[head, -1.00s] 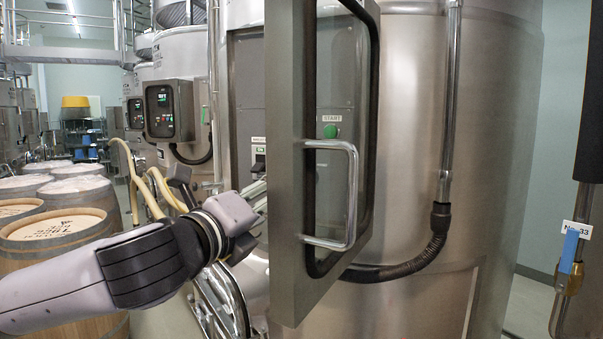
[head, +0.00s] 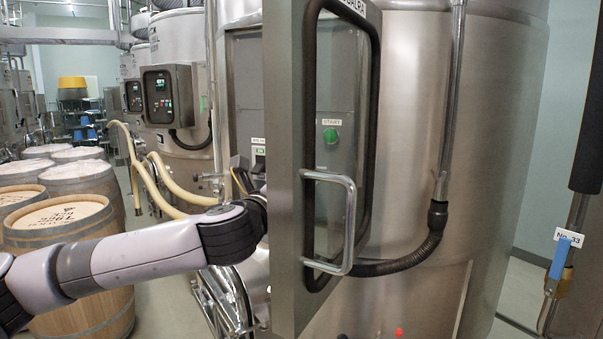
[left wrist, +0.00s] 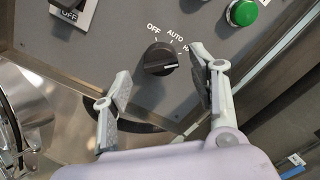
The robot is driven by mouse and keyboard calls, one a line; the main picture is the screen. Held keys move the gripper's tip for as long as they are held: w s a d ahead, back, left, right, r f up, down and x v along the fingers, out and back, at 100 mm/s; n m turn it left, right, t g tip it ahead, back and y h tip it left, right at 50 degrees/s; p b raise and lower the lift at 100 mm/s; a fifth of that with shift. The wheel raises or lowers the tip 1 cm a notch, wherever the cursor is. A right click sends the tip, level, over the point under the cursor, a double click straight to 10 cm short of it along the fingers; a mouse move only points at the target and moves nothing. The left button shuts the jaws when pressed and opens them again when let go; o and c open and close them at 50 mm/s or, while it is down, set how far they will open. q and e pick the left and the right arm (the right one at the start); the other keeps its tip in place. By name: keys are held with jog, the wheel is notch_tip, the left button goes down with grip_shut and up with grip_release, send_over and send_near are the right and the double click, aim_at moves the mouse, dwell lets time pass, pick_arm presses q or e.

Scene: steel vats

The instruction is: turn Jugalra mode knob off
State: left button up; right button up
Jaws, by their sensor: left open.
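The black mode knob (left wrist: 159,60) sits on the grey panel (left wrist: 115,40) in the left wrist view, with OFF, AUTO and a partly covered H label around its upper right. Its grip bar lies roughly sideways and seems to point toward the H label. My left gripper (left wrist: 162,72) is open, with one finger on each side of the knob; neither finger clearly touches it. In the head view my left arm reaches behind the open cabinet door (head: 285,200), which hides the gripper and knob. My right gripper is not in view.
The glazed door with its metal handle (head: 350,225) stands open close to my left arm. A green START button (head: 330,135) shows through the glass, and in the left wrist view (left wrist: 243,12) near the right finger. Barrels (head: 60,225) stand at left.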

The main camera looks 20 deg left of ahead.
pick_arm(q)
jog(key=w, duration=0.2)
jog(key=shift+w+d+p, duration=0.2)
jog(key=shift+w+p, duration=0.1)
jog(key=shift+w, duration=0.05)
jog(key=shift+c, duration=0.3)
jog(key=c, duration=1.1)
